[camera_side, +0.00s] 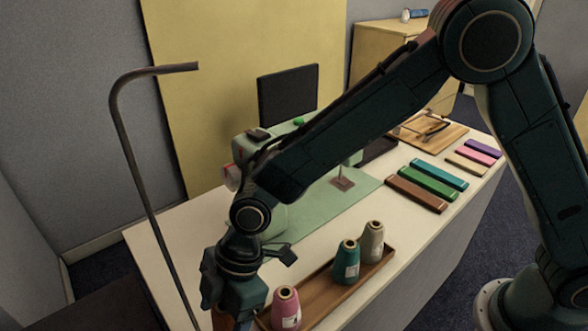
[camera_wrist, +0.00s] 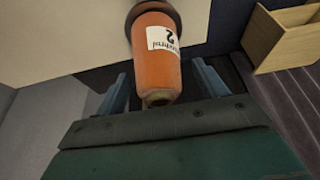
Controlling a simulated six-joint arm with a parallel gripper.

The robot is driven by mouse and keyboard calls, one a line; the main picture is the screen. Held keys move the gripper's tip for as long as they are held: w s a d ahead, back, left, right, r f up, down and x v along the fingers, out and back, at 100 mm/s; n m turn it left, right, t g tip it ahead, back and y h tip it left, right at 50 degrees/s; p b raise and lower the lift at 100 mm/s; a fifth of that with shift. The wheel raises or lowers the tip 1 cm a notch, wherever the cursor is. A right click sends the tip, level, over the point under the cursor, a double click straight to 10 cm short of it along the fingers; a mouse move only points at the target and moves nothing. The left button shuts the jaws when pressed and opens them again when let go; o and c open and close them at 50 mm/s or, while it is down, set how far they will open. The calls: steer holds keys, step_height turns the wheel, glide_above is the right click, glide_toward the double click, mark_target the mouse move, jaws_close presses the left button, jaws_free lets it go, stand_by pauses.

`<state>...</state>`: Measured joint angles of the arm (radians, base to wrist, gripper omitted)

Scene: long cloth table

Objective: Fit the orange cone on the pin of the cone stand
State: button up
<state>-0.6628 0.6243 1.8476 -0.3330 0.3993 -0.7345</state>
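The orange cone (camera_wrist: 158,65) shows in the wrist view with a white label, its narrow end toward my gripper (camera_wrist: 160,88). The two blue fingers stand on either side of it, with small gaps, so my gripper looks open around it. In the side view my gripper (camera_side: 236,312) is low at the near left end of the brown tray (camera_side: 322,291), and hides most of the orange cone there. A small brown base with an upright pin, apparently the cone stand (camera_side: 343,183), stands on the green mat (camera_side: 310,215), bare.
Pink (camera_side: 286,308), teal (camera_side: 346,262) and beige (camera_side: 372,242) cones stand in the tray, right of my gripper. A sewing machine (camera_side: 250,150) is behind the mat. A tall bent pole (camera_side: 140,170) rises at the left. Coloured bars (camera_side: 428,182) lie to the right.

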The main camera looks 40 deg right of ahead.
stand_by(0.3)
steer(key=v, duration=1.4)
steer(key=shift+d+f, duration=0.1)
